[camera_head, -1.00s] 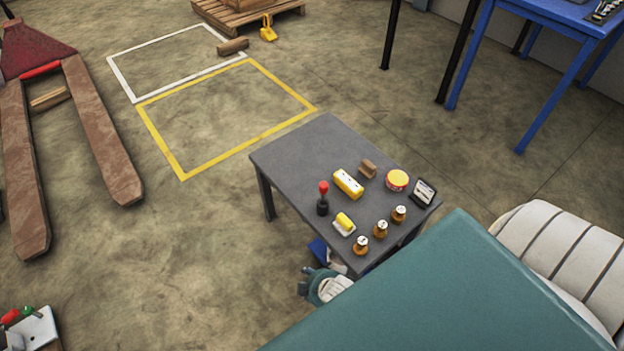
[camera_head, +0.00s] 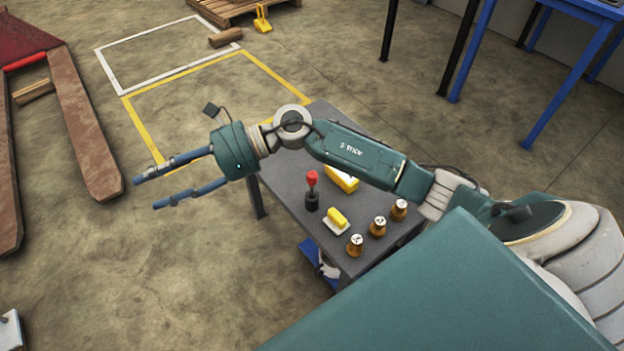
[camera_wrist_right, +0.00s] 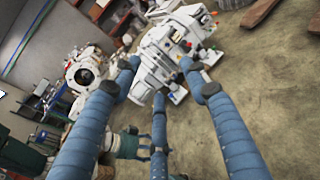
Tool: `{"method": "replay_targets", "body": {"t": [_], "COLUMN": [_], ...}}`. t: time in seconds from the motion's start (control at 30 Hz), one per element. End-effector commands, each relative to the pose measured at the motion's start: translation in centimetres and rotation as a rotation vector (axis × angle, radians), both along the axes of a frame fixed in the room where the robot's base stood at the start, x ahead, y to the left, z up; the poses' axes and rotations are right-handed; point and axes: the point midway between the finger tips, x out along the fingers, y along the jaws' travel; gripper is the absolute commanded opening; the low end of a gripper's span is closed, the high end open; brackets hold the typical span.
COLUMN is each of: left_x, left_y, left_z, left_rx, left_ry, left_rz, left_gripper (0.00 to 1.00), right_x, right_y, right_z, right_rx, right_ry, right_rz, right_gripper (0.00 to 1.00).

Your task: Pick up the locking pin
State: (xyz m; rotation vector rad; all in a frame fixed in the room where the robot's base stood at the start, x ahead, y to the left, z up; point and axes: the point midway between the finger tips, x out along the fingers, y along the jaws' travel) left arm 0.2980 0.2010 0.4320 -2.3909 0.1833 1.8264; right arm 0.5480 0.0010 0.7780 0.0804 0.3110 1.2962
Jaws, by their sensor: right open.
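A red-knobbed piece with a black base (camera_head: 312,192) stands upright on the grey table (camera_head: 285,180) in the head view. It may be the locking pin, but I cannot tell for sure. My right arm reaches leftward across the table's far side. My right gripper (camera_head: 150,192) is open and empty, beyond the table's left edge, above the floor and left of the red-knobbed piece. Its spread blue fingers also show in the right wrist view (camera_wrist_right: 165,85), with nothing between them.
On the table are a yellow block (camera_head: 342,179), a small yellow-and-white piece (camera_head: 336,221) and three brass-coloured pieces (camera_head: 378,226). My arm hides the table's far right part. A pallet jack (camera_head: 85,125) stands at left. White machines (camera_wrist_right: 165,48) show in the wrist view.

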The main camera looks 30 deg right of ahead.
Motion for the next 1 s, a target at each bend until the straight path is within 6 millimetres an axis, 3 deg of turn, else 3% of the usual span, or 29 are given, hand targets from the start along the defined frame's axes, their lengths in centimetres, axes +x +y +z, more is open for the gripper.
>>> {"method": "replay_targets", "body": {"t": [0.1, 0.17, 0.2, 0.3, 0.43, 0.5, 0.6, 0.8, 1.0], "left_x": [0.0, 0.0, 0.0, -0.1, -0.1, -0.2, -0.2, -0.5, -0.8], "left_y": [0.0, 0.0, 0.1, 0.1, 0.1, 0.1, 0.1, 0.2, 0.3], "left_z": [0.1, 0.3, 0.4, 0.8, 1.2, 1.3, 1.9, 3.8, 4.7], "left_rx": [-0.001, 0.0, 0.0, 0.0, -0.001, -0.001, -0.001, -0.002, -0.001], "left_ry": [-0.008, -0.011, -0.011, -0.014, -0.017, -0.018, -0.022, -0.032, -0.035], "left_rz": [0.001, 0.001, 0.001, 0.002, 0.002, 0.002, 0.003, 0.004, 0.004], "left_gripper": [0.62, 0.62, 0.62, 0.62, 0.62, 0.62, 0.62, 0.62, 0.62], "right_x": [-1.3, -1.3, -1.3, -1.3, -1.8, -2.0, -2.3, -2.4, -2.3], "right_y": [-6.2, -10.9, -14.4, -22.5, -29.7, -31.8, -33.0, -33.0, -32.9], "right_z": [-6.0, -8.1, -9.1, -9.6, -8.6, -8.1, -8.8, -12.0, -13.4], "right_rx": [-0.475, -0.694, -0.827, -1.101, -1.314, -1.371, -1.404, -1.405, -1.403], "right_ry": [-0.236, -0.298, -0.32, -0.324, -0.276, -0.253, -0.235, -0.234, -0.237], "right_rz": [0.251, 0.358, 0.422, 0.546, 0.64, 0.665, 0.683, 0.685, 0.684], "right_gripper": [0.45, 0.45, 0.45, 0.45, 0.45, 0.45, 0.45, 0.45, 0.45]}}
